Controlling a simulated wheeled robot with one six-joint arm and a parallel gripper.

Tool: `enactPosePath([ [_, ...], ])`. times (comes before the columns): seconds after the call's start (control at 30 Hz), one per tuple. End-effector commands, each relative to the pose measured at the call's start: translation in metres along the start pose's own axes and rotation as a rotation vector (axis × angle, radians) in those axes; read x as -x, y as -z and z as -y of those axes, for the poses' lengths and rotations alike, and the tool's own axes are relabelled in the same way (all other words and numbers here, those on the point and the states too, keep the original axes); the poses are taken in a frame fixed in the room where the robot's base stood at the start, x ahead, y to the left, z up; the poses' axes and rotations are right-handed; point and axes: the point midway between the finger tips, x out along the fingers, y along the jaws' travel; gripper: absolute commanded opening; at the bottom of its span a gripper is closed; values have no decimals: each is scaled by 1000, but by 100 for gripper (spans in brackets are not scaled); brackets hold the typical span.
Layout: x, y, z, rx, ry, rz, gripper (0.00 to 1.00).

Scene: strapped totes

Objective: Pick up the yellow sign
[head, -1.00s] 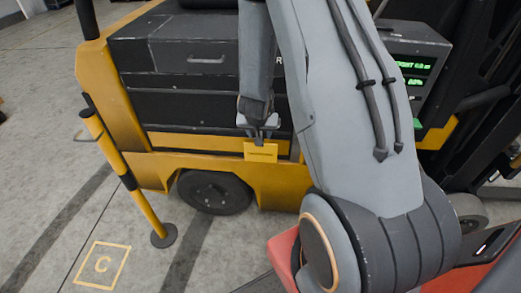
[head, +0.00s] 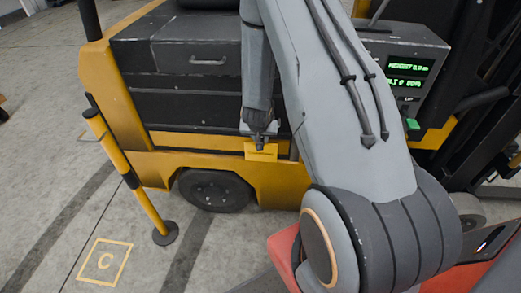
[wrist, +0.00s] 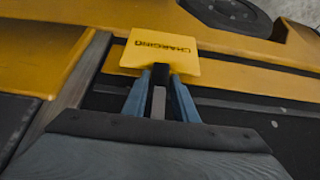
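The yellow sign (head: 261,152) is a small flat plate against the side of the yellow and black truck (head: 170,168), above its wheel. In the wrist view the sign (wrist: 160,52) shows dark lettering, upside down, that seems to read "CHARGED". My gripper (head: 260,141) points down at the sign's upper edge. In the wrist view the fingers of my gripper (wrist: 160,76) come together at that edge and overlap it. They look shut on it, though the exact contact is small and dark. The sign looks still against the truck.
A yellow and black post (head: 135,180) stands on the floor to the left. A grey panel with green displays (head: 408,75) is on the truck to the right of my arm. Floor at lower left is clear.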

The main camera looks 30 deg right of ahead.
Motion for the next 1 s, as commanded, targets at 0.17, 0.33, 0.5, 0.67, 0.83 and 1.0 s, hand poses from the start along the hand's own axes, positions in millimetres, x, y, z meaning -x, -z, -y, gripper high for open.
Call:
enactPosePath([
  [0.17, 0, 0, 0, 0, 0, 0, 0],
  [0.33, 0, 0, 0, 0, 0, 0, 0],
  [0.5, 1, 0, 0, 0, 0, 0, 0],
  [0.67, 5, 4, 0, -1, 1, -1, 0],
  [0.83, 17, 11, 1, -1, 1, -4, 0],
  [1.0, 33, 14, 1, 1, 1, -1, 0],
])
